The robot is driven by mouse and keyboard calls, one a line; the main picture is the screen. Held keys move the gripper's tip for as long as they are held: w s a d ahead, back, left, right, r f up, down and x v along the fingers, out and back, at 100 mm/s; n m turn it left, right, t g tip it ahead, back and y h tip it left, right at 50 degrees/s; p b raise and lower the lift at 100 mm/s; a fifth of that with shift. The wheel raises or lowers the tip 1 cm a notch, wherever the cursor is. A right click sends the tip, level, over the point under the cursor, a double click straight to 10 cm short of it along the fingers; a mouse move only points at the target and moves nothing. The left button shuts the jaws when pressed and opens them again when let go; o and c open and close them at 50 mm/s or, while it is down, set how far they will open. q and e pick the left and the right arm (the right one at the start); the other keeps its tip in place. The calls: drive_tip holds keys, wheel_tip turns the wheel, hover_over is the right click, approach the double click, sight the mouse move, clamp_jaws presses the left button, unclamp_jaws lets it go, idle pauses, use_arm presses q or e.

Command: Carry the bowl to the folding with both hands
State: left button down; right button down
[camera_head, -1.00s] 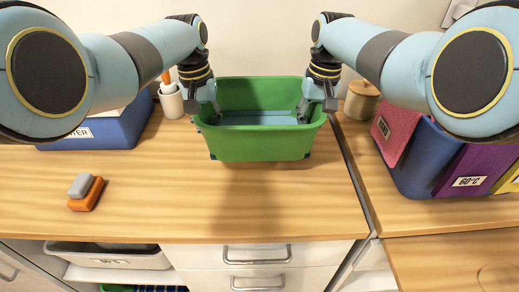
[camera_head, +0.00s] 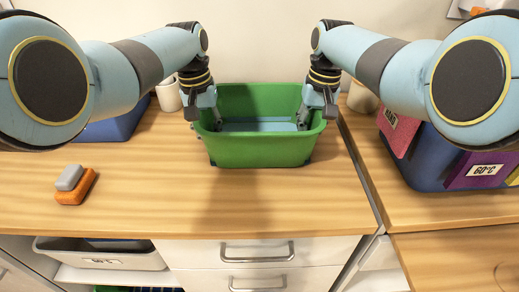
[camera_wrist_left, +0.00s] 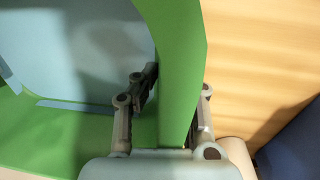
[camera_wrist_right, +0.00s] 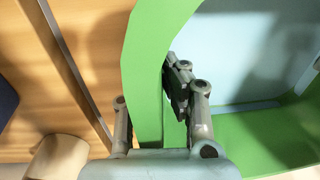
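The bowl is a green rectangular tub (camera_head: 260,152) in the middle of the head view, with a flat pale blue area (camera_head: 258,126) inside. It looks upright, over the wooden counter (camera_head: 130,205), with a shadow in front; I cannot tell whether it touches the counter. My left gripper (camera_head: 208,122) straddles the tub's left wall; the wall (camera_wrist_left: 180,75) lies between its fingers in the left wrist view. My right gripper (camera_head: 312,120) straddles the right wall (camera_wrist_right: 148,80) likewise. Both look shut on the walls. I see nothing labelled as folding.
An orange and grey sponge or brush (camera_head: 75,184) lies at the left. A blue bin (camera_head: 115,128) and a white cup (camera_head: 168,93) stand behind my left arm. A blue bin with coloured labels (camera_head: 430,165) stands right, past a counter seam. The counter's front middle is clear.

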use_arm(q)
drive_tip(key=c, duration=1.5)
unclamp_jaws()
drive_tip(key=shift+f, duration=0.1)
use_arm(e)
drive_tip(key=c, duration=1.5)
unclamp_jaws()
drive_tip(key=shift+f, duration=0.1)
use_arm(q)
drive_tip(key=r, duration=0.8)
drive_tip(key=a+r, duration=0.1)
drive_tip(key=r, duration=0.3)
use_arm(e)
drive_tip(key=r, duration=0.8)
drive_tip(key=d+r, duration=0.1)
drive_tip(key=r, duration=0.3)
use_arm(q)
drive_tip(key=shift+f, duration=0.1)
